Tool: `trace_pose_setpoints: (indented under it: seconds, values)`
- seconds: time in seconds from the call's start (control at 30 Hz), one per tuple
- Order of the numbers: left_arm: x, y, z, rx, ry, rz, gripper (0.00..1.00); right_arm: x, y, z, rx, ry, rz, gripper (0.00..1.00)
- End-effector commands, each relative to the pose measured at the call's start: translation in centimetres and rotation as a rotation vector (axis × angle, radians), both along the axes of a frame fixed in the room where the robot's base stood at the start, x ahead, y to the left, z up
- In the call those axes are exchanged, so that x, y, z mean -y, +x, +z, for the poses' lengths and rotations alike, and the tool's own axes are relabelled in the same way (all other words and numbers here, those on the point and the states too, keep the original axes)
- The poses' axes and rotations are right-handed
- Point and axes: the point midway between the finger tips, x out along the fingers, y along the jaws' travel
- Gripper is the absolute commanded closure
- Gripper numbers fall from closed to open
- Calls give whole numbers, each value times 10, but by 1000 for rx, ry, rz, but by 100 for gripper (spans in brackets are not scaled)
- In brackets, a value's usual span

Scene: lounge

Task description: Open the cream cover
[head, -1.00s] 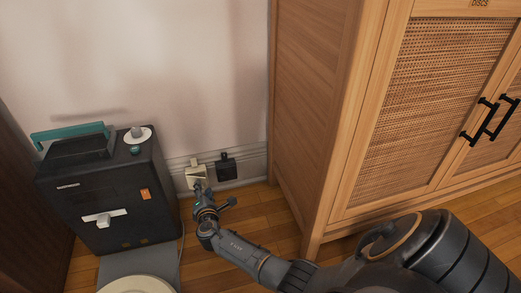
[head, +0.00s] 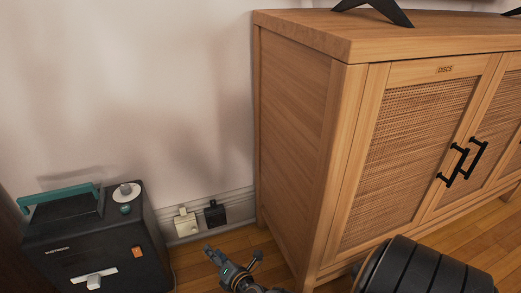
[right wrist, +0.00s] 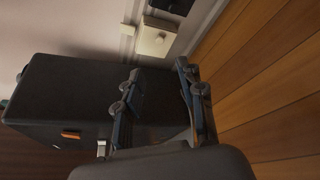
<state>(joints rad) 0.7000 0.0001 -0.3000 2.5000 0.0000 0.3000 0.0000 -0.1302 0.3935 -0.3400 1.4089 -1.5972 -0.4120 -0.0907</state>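The cream cover (head: 187,223) is a small pale square on the wall's baseboard, left of a black cover (head: 215,213). My left gripper is out of view.
A black box-shaped appliance (head: 75,245) with a teal handle stands left of the covers. A wooden cabinet (head: 295,140) with woven doors and black handles stands close on the right. Wooden floor (head: 215,275) lies between them.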

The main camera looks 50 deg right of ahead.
Motion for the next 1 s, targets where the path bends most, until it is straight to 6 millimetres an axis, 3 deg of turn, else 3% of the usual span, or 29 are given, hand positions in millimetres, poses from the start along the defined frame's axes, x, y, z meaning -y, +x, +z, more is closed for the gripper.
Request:
trace_pose_setpoints:
  seconds: [0.03, 0.1, 1.0]
  values:
    - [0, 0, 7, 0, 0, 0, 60, -1, -11, 5, -3, -1, 1, 61]
    - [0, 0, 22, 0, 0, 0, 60, 2, -14, 11, -24, 29, -19, 61]
    - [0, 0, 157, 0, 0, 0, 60, 20, -91, 18, -311, 405, -281, 61]
